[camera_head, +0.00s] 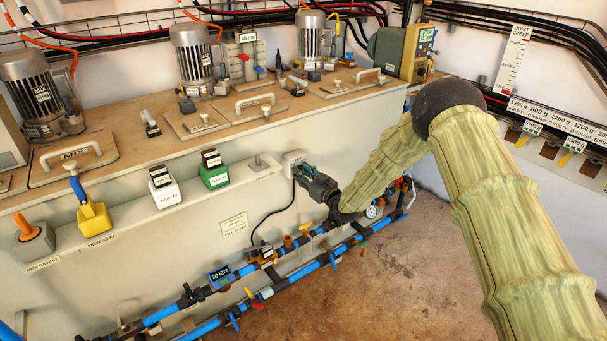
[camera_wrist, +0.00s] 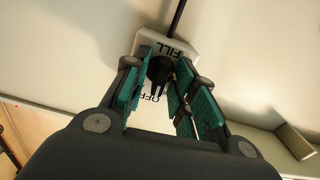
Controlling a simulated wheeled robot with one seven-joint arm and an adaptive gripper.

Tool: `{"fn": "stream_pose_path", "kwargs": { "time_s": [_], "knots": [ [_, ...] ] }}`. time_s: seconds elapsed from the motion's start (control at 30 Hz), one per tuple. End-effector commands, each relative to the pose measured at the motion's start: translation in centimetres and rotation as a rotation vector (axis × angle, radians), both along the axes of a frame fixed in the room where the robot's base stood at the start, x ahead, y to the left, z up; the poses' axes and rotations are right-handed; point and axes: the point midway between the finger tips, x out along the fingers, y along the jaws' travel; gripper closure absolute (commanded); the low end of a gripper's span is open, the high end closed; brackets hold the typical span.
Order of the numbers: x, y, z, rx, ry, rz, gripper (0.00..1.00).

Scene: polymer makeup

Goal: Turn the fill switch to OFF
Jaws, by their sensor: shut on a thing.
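The fill switch is a light box on the side of the beige tank, seen in the head view (camera_head: 292,158) and in the wrist view (camera_wrist: 146,40). FILL and part of OFF are printed on it. Its dark knob (camera_wrist: 161,68) stands between the green finger pads. My gripper, seen in the head view (camera_head: 306,174) and in the wrist view (camera_wrist: 163,85), reaches the box from the right and is shut on this knob. The fingers cover much of the box face, and I cannot tell which way the knob points.
Below are blue pipes (camera_head: 212,325) with valves and a 20 litre display (camera_head: 221,276). A green block (camera_head: 214,178) and a white block (camera_head: 166,196) sit on the tank's side to the left. A notice (camera_head: 234,225) is lower left. The floor (camera_head: 420,260) at right is clear.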

Motion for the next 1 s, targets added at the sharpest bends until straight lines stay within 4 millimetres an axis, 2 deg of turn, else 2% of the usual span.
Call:
{"fn": "stream_pose_path", "kwargs": {
  "time_s": [0.67,0.7,1.0],
  "knots": [
    [0.06,-0.04,0.06,0.049,0.034,-0.001,0.97],
    [0.06,-0.04,0.06,0.049,0.034,-0.001,0.68],
    [0.01,-0.05,0.04,0.049,0.034,-0.001,0.68]
  ]
}}
